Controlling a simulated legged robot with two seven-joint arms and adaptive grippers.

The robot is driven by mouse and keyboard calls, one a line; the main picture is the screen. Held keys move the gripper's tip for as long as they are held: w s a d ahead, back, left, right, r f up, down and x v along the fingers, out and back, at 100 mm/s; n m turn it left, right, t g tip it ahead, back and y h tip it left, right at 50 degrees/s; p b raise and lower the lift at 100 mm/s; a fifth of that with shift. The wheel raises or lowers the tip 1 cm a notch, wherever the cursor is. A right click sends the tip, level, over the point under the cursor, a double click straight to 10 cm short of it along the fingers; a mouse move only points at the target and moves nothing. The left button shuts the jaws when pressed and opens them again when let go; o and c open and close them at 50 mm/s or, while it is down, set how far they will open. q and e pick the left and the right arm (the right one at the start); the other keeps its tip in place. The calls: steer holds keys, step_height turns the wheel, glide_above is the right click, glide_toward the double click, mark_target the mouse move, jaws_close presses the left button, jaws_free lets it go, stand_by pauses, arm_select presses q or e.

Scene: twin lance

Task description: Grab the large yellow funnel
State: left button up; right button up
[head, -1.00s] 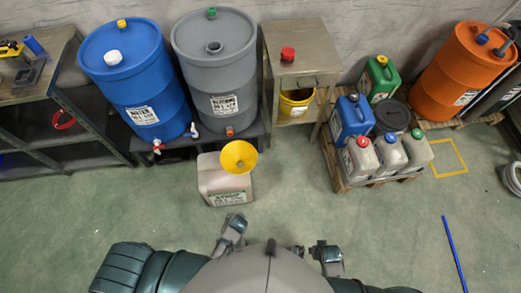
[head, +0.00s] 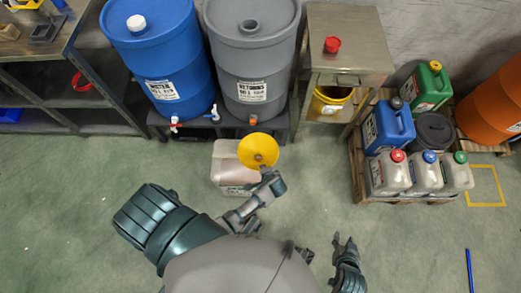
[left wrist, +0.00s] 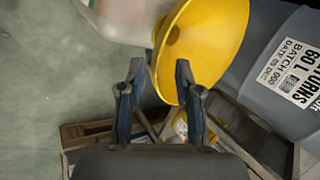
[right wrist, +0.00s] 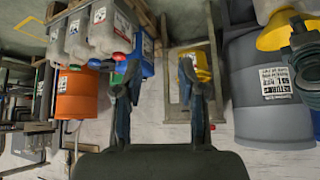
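The large yellow funnel (head: 258,151) sits on top of a pale jerrycan (head: 228,170) on the floor in front of the drums. In the left wrist view the funnel (left wrist: 208,45) is large, its wide mouth tilted toward the camera. My left gripper (head: 267,177) is at the funnel's near side. Its fingers (left wrist: 160,72) are open, and one overlaps the yellow rim in view; I cannot tell whether they touch. My right gripper (head: 345,243) is open and empty, low over the floor at right; its fingers (right wrist: 161,75) show nothing between them within grasp.
A blue drum (head: 152,50) and a grey drum (head: 252,55) stand on a low stand behind the jerrycan. A metal cabinet (head: 350,40) holds a yellow bucket (head: 331,102). A pallet of several canisters (head: 392,173) is at right. The floor around the right gripper is clear.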

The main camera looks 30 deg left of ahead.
arm_select(q)
steer(key=x, duration=0.3)
steer(key=shift+s+a+r+b, duration=0.15)
steer(key=shift+a+b, duration=0.05)
steer(key=shift+b, duration=0.1)
steer(key=shift+w+d+f+b, duration=0.1)
steer(key=shift+w+f+b, duration=0.15)
steer(key=shift+f+b, duration=0.3)
steer(key=shift+w+d+f+b, duration=0.1)
steer(key=shift+w+f+b, duration=0.25)
steer(key=shift+f, duration=0.25)
steer(key=shift+w+a+f+b, duration=0.2)
steer(key=shift+a+f, duration=0.25)
steer(key=shift+a, duration=0.05)
steer(key=shift+w+a+f+b, duration=0.2)
steer(key=shift+a+f, duration=0.25)
steer(key=shift+a, duration=0.25)
steer(key=shift+d+r, duration=0.1)
steer(key=shift+d, duration=0.3)
jaws_close()
arm_select(e)
steer(key=w+a+r+t+y, duration=0.2)
steer(key=w+r+t, duration=0.4)
steer(key=w+t, duration=0.1)
steer(key=shift+w+a+r, duration=0.25)
steer(key=shift+w+a, duration=0.15)
steer(key=shift+w, duration=0.2)
